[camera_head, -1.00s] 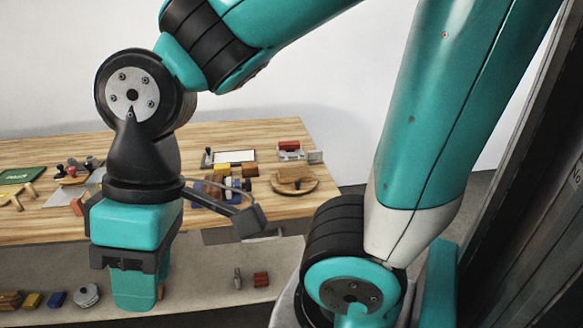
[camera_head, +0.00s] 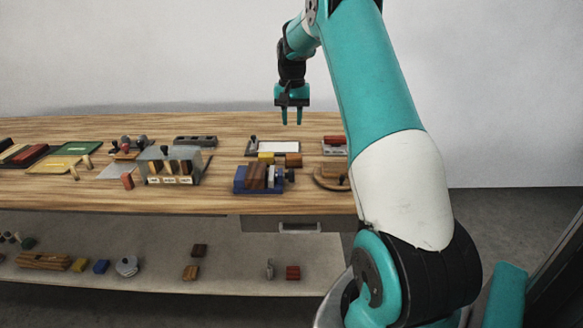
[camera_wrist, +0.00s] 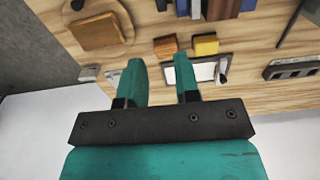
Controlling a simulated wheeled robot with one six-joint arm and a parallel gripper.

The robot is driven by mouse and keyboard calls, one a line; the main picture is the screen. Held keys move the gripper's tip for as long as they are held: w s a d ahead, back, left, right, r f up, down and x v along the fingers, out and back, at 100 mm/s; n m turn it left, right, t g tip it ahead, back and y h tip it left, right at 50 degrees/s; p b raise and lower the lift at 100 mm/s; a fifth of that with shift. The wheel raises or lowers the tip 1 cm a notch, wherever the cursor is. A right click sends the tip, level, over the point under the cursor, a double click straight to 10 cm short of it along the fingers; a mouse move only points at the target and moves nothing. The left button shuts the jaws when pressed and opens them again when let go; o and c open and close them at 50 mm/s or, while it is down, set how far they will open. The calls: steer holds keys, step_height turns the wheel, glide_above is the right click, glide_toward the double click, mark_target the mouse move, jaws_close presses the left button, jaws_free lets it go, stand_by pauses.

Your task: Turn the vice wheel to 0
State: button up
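The vice (camera_head: 240,186) is a blue block-like device on the table, with brown wooden blocks between its jaws. Its wheel (camera_head: 281,177) appears as a grey and dark part on the vice's right side; any numbers on it are too small to read. In the wrist view the vice (camera_wrist: 196,8) is cut off by the top edge. My gripper (camera_head: 292,117) is open and empty, pointing down above the back of the table, higher than the vice and behind it. Its two teal fingers (camera_wrist: 159,62) stand apart in the wrist view.
Yellow (camera_head: 266,158) and orange (camera_head: 293,160) blocks lie just behind the vice. A white framed panel (camera_head: 274,147) is behind them. A round wooden board (camera_head: 330,178) lies to the right. A rack of labelled stamps (camera_head: 170,168) stands to the left. Table (camera_head: 90,200) front is bare.

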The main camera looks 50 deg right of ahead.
mark_target(291, 170)
step_height(291, 170, down, 16)
steer(key=shift+a+f+p, duration=0.1)
steer(key=shift+f+p, duration=0.05)
steer(key=shift+p, duration=0.95)
jaws_close()
